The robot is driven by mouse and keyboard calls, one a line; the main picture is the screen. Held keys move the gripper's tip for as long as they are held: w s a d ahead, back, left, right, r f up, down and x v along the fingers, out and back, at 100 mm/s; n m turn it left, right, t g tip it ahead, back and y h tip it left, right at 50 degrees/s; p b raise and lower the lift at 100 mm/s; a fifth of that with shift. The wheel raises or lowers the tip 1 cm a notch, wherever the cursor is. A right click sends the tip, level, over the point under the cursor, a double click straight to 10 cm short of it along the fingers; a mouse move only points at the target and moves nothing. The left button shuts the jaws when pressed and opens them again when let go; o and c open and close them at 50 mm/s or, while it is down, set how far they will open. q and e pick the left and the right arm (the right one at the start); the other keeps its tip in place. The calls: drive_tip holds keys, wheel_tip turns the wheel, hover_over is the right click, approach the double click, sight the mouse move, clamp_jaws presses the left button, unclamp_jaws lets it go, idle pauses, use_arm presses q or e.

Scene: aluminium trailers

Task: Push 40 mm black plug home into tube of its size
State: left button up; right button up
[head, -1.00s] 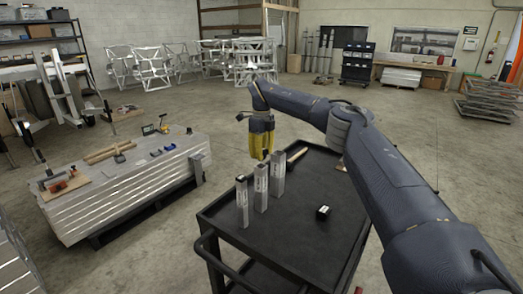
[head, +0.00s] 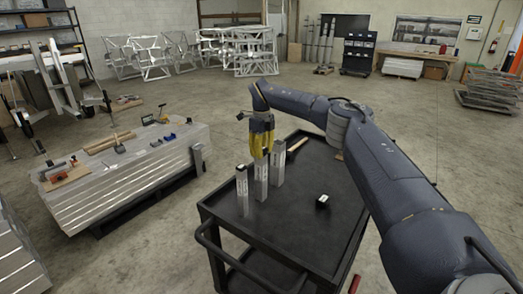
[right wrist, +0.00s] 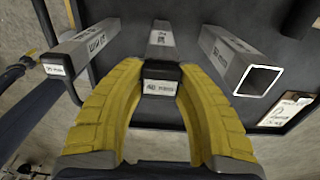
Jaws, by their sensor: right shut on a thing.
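The black plug (right wrist: 160,80) carries a white label reading 40 mm. My right gripper (head: 261,156) is shut on it; in the right wrist view its yellow fingers (right wrist: 160,95) clasp the plug from both sides. The plug is at the upper end of the middle aluminium tube (head: 261,182), which also shows in the right wrist view (right wrist: 163,38). The tube's mouth is hidden behind the plug, so I cannot tell how deep the plug sits. In the head view the fingers hide the plug. My left gripper is not in view.
A tube with a labelled black plug in its end (right wrist: 85,48) stands on one side; an open tube (right wrist: 235,58) stands on the other. A loose black plug (head: 322,202) lies on the black cart (head: 290,225). The cart's right part is mostly clear.

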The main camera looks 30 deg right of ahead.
idle(0.4)
drive_tip(key=o, duration=1.1)
drive_tip(key=shift+c, duration=0.2)
wheel_tip(320, 180, up, 12)
